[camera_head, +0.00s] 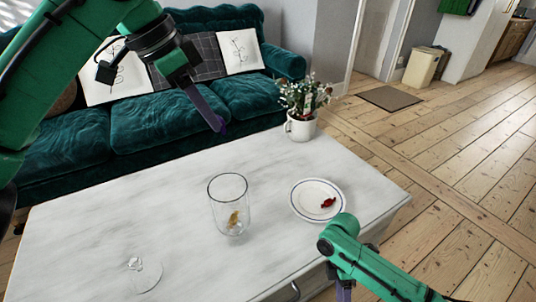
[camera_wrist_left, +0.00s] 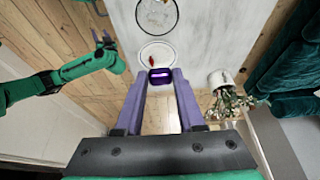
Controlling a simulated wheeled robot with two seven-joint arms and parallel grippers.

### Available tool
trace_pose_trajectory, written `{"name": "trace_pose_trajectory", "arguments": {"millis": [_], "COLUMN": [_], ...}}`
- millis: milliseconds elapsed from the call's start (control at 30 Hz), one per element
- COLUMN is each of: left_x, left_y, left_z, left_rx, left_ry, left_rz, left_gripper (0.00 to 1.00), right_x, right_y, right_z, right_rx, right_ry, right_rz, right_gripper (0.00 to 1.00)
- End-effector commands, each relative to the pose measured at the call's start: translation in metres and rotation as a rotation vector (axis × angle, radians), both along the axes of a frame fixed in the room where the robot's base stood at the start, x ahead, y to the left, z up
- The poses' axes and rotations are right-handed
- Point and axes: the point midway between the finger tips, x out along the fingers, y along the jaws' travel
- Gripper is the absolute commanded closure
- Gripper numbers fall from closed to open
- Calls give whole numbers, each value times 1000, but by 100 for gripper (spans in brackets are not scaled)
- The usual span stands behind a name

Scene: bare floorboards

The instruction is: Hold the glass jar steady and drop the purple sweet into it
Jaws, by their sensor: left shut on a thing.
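The clear glass jar (camera_head: 228,205) stands upright and open on the table, with a golden-brown sweet (camera_head: 233,219) inside. My left gripper (camera_head: 220,125) is shut on the purple sweet (camera_wrist_left: 161,76), held in the air well above the table, on the sofa side of the jar. In the left wrist view the sweet sits between the fingertips, and the jar (camera_wrist_left: 157,14) shows beyond at the top. My right gripper (camera_head: 344,291) is low at the table's front edge, right of the jar and apart from it. It is partly cut off, and its jaw opening is unclear.
A white plate (camera_head: 301,207) with a red sweet (camera_head: 328,202) lies right of the jar. A glass lid (camera_head: 146,274) with a knob lies front left on the marble table (camera_head: 95,215). A potted plant (camera_head: 300,122) stands at the back corner. A green sofa (camera_head: 150,120) is behind.

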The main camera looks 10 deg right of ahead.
Motion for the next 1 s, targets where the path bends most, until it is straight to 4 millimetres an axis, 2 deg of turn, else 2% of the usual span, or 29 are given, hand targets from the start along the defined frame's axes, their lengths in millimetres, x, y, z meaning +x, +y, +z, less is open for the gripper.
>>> {"name": "trace_pose_trajectory", "arguments": {"millis": [33, 100, 167, 200, 267, 400, 467, 500, 633, 700, 800, 900, 1000], "left_x": [0, 0, 0, 0, 0, 0, 0, 0, 0, 0, 0, 0, 0], "left_y": [0, 0, 0, 0, 0, 0, 0, 0, 0, 0, 0, 0, 0], "left_z": [0, 0, 0, 0, 0, 0, 0, 0, 0, 0, 0, 0, 0], "left_rx": [0, 0, 0, 0, 0, 0, 0, 0, 0, 0, 0, 0, 0], "left_ry": [0, 0, 0, 0, 0, 0, 0, 0, 0, 0, 0, 0, 0], "left_rz": [0, 0, 0, 0, 0, 0, 0, 0, 0, 0, 0, 0, 0], "left_gripper": [100, 100, 100, 100, 100, 100, 100, 100, 100, 100, 100, 100, 100], "right_x": [4, 6, 12, 18, 38, 111, 142, 162, 214, 232, 247, 253, 254], "right_y": [-19, -35, -46, -52, -53, -23, 2, 22, 80, 105, 128, 139, 148], "right_z": [7, 21, 40, 55, 82, 154, 177, 191, 243, 270, 299, 312, 312], "right_rx": [75, 238, 398, 513, 695, 1025, 1076, 1085, 1111, 1132, 1157, 1169, 1171], "right_ry": [64, 137, 159, 150, 83, -181, -261, -305, -427, -475, -521, -540, -543], "right_rz": [39, 66, 76, 76, 60, -23, -38, -48, -90, -113, -137, -149, -151], "right_gripper": [46, 46, 46, 46, 46, 46, 46, 46, 46, 46, 46, 46, 46]}}
